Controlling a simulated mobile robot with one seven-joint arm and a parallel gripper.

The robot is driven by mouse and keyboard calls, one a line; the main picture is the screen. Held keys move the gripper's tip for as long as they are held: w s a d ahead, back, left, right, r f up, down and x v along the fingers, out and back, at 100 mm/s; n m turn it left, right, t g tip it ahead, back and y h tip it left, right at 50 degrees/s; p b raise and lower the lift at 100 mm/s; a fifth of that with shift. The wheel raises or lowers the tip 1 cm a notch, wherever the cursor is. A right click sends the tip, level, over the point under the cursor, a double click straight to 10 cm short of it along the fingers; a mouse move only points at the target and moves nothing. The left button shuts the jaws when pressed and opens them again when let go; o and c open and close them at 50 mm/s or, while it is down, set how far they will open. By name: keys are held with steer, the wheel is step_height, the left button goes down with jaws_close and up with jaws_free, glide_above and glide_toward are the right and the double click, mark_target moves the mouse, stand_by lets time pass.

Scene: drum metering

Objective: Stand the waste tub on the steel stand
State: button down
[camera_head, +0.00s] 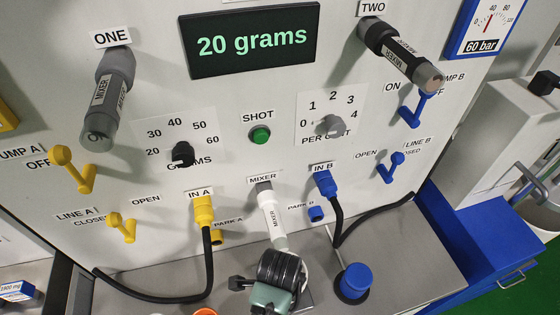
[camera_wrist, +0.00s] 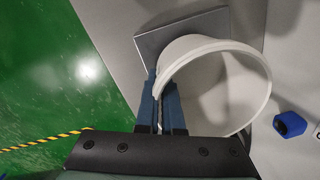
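The white waste tub (camera_wrist: 262,82) fills the right middle of the wrist view, its round mouth towards the camera. My gripper (camera_wrist: 160,88) has one finger on each side of the tub's wall at the near left of the rim, and the fingers look closed on it. The grey square top of the steel stand (camera_wrist: 172,38) shows behind the tub, partly covered by it. I cannot tell whether the tub's base touches the stand. In the head view my gripper (camera_head: 275,295) is at the bottom middle, and my wrist hides most of the tub and stand.
The machine panel (camera_head: 245,95) stands close in front, with the mixer nozzle (camera_head: 271,218) above my wrist. A blue-capped post (camera_head: 355,281) stands to the right on the steel deck (camera_head: 415,250). Hoses cross the deck. Green floor (camera_wrist: 60,65) lies left in the wrist view.

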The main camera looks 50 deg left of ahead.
steer(key=shift+f, duration=0.8)
steer(key=shift+w+a+f, duration=0.1)
steer(key=shift+a+f, duration=0.05)
steer(key=shift+f, duration=0.1)
steer(key=c, duration=1.5)
jaws_free()
steer(key=shift+f, duration=0.2)
steer(key=o, duration=0.4)
steer(key=shift+o, duration=0.2)
steer(key=shift+r, duration=0.1)
step_height(320, 180, up, 12)
steer(key=shift+s+d+p, duration=0.25)
steer(key=shift+s+p, duration=0.05)
steer(key=shift+p, duration=0.1)
steer(key=shift+r, duration=0.1)
